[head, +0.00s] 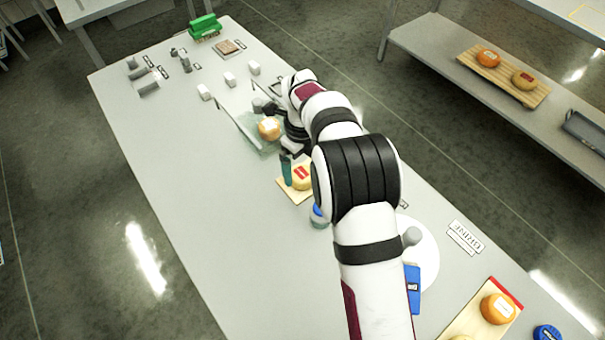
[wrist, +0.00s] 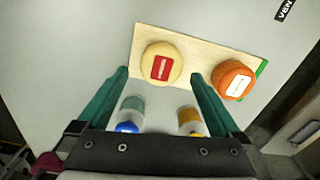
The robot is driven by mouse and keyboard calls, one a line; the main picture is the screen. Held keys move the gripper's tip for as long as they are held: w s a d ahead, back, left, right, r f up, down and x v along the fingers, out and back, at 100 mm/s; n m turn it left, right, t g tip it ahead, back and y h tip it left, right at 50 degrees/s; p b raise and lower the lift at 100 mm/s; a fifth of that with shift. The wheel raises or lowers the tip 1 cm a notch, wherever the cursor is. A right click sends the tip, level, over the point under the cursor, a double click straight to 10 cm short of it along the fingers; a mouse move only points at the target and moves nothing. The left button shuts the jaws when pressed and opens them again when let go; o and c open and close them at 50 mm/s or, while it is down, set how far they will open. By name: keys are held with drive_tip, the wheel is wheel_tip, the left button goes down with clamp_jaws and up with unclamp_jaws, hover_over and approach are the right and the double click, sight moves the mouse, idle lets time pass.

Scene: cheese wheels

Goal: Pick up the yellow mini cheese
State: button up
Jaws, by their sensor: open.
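The yellow mini cheese (wrist: 161,63), round with a red label, sits on a pale wooden board (wrist: 150,35) in the wrist view. An orange cheese (wrist: 235,80) with a white label sits on the same board to its right. My gripper (wrist: 160,75) is open and empty; its two green fingers point toward the yellow cheese, with their tips at either side of its lower edge in the picture. In the head view the yellow cheese (head: 303,178) shows beside a green finger, partly hidden by my arm.
A blue-capped jar (wrist: 128,115) and an orange-and-yellow jar (wrist: 190,122) show between the fingers, nearer the palm. In the head view another orange cheese (head: 269,128) is by a clear stand. Another board with an orange cheese (head: 498,308) is at lower right.

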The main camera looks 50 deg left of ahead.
sight(301, 173)
wheel_tip(301, 173, down, 4)
drive_tip(key=shift+a+r, duration=0.15)
drive_tip(key=c, duration=1.4)
